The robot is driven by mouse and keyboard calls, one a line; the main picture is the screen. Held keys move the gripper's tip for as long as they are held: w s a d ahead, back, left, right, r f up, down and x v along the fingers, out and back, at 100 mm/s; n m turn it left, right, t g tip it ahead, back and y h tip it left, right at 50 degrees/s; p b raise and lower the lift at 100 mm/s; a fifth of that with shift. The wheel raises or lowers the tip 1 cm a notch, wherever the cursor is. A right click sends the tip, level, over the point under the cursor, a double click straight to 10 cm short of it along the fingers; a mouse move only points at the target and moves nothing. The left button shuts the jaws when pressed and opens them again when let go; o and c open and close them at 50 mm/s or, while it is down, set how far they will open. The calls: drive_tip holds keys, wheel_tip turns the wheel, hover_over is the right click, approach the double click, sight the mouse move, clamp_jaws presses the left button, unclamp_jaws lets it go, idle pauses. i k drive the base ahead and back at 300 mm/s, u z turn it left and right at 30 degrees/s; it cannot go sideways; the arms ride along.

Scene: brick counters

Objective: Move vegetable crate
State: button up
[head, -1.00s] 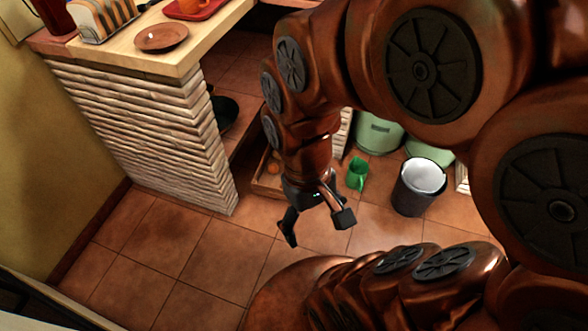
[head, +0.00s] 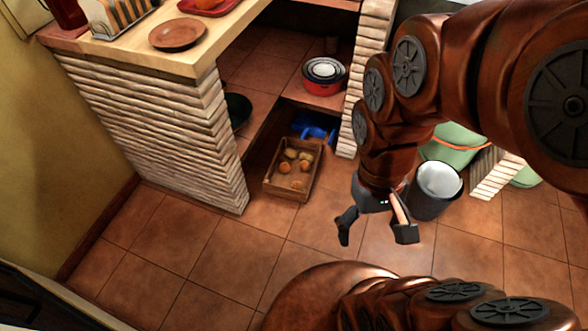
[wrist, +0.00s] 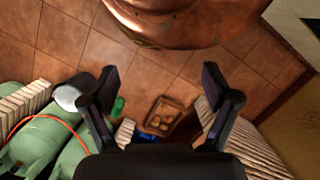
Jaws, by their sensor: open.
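The vegetable crate (head: 268,184) is a shallow wooden box with several round orange and tan vegetables in it. It sits on the tiled floor at the mouth of the lower opening under the brick counter, left of my gripper (head: 377,230) in the head view. My gripper is open and empty, above the floor and apart from the crate. In the wrist view the crate (wrist: 178,103) shows small and distant between the open fingers of my gripper (wrist: 160,92).
A blue item (head: 313,130) lies behind the crate. A grey bucket (head: 430,205) and green containers (head: 452,146) stand to the right. The brick counter wall (head: 150,130) rises to the left. The floor in front is clear.

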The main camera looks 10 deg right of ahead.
sight(277, 183)
drive_tip(key=u, duration=0.35)
drive_tip(key=i, duration=0.75)
drive_tip(key=u, duration=1.4)
drive_tip(key=i, duration=0.65)
drive_tip(key=z, duration=1.6)
